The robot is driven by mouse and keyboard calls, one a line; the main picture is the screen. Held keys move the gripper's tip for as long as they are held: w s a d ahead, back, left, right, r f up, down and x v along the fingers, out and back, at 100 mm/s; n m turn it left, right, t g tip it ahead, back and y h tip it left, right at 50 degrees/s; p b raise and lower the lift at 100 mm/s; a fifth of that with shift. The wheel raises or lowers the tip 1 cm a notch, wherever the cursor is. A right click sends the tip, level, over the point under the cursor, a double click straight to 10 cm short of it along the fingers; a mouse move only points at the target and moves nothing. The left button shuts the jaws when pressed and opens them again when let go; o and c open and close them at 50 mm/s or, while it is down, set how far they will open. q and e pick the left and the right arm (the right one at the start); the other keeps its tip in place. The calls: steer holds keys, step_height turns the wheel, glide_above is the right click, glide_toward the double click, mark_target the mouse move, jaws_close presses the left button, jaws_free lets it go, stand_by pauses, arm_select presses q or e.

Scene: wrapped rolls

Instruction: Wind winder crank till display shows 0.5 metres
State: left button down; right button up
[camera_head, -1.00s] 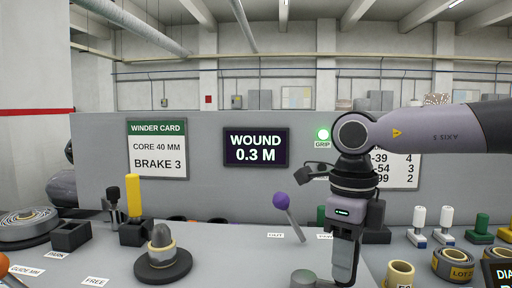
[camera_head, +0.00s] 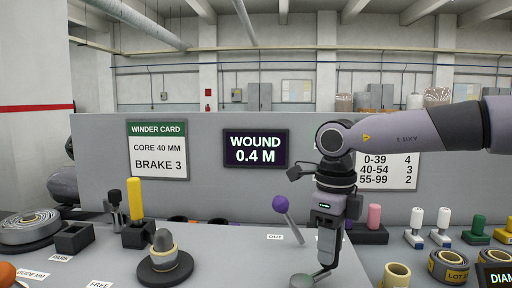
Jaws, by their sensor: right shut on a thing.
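The display (camera_head: 256,148) on the grey back panel reads "WOUND 0.4 M". My right gripper (camera_head: 327,262) points down at the front of the bench, right of centre. It is shut on the handle of the winder crank, and its fingers hide that handle. The crank's round hub (camera_head: 303,281) shows at the bottom edge, with a short arm running from it to the gripper. My left gripper is not in view.
A purple-knobbed lever (camera_head: 281,205) leans close left of my right gripper, near the "OUT" label (camera_head: 275,237). Rolls (camera_head: 450,265) and coloured pegs (camera_head: 444,220) stand on the right. The winder card (camera_head: 157,150) reads "BRAKE 3".

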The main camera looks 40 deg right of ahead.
steer(key=shift+w+a, duration=0.1)
steer(key=shift+w, duration=0.75)
steer(key=shift+w+a+r+p, duration=0.15)
steer(key=shift+w+p, duration=0.3)
steer(key=shift+w, duration=0.1)
steer(key=shift+w+a, duration=0.35)
steer(key=shift+w, duration=0.3)
steer(key=shift+w+a+p, duration=0.35)
steer(key=shift+w+a, duration=0.75)
steer(key=shift+a, duration=0.4)
steer(key=shift+w+a, duration=0.25)
steer(key=shift+a, duration=0.4)
steer(key=o, duration=1.6)
steer(key=shift+d, duration=0.1)
